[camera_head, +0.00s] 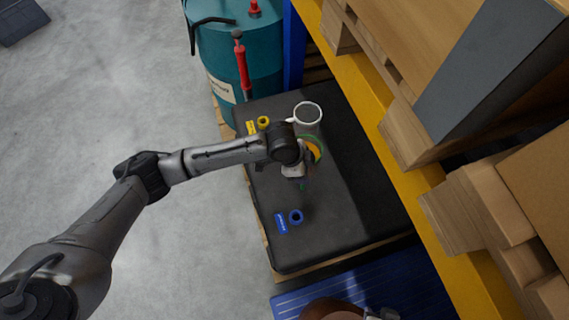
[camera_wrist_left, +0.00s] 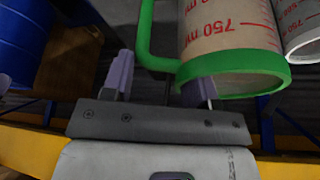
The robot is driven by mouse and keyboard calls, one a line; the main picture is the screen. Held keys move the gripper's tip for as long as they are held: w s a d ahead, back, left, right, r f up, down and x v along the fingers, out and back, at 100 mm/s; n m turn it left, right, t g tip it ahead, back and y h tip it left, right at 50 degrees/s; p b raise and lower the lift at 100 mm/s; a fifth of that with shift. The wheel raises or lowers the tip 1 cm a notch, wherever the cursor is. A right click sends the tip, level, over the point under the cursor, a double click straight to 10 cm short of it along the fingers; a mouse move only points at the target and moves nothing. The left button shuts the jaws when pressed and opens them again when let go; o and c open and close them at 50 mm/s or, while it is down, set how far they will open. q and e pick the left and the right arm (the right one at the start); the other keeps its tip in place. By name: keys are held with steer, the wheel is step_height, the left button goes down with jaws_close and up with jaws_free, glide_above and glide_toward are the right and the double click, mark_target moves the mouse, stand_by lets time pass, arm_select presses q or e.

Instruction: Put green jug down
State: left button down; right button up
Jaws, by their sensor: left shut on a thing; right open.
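The green jug shows in the left wrist view as a clear body with red volume marks, a green rim (camera_wrist_left: 235,72) and a green handle. In the head view only a green and orange arc of the jug (camera_head: 317,149) shows beside my left wrist, which hides the rest. My left gripper (camera_wrist_left: 158,85) is shut on the green jug, its fingers on either side of the handle. It also shows in the head view (camera_head: 297,178), over the black case top (camera_head: 340,215). My right gripper (camera_head: 382,313) is open and only partly in view at the bottom edge.
A white-rimmed jug (camera_head: 308,114) stands close to the green one. A yellow ring (camera_head: 263,122) and a blue ring (camera_head: 296,217) lie on the black top beside labels. A teal drum (camera_head: 225,55) stands at the back; a yellow beam (camera_head: 385,130) borders the right. The top's front is mostly clear.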

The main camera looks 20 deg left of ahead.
arm_select(q)
steer(key=w+a+f+p, duration=0.1)
steer(key=w+a+f, duration=0.1)
steer(key=a+f, duration=0.5)
steer(key=shift+w+a+f, duration=0.3)
steer(key=shift+w+f, duration=0.1)
steer(key=shift+f, duration=0.55)
steer(key=shift+c, duration=2)
jaws_free()
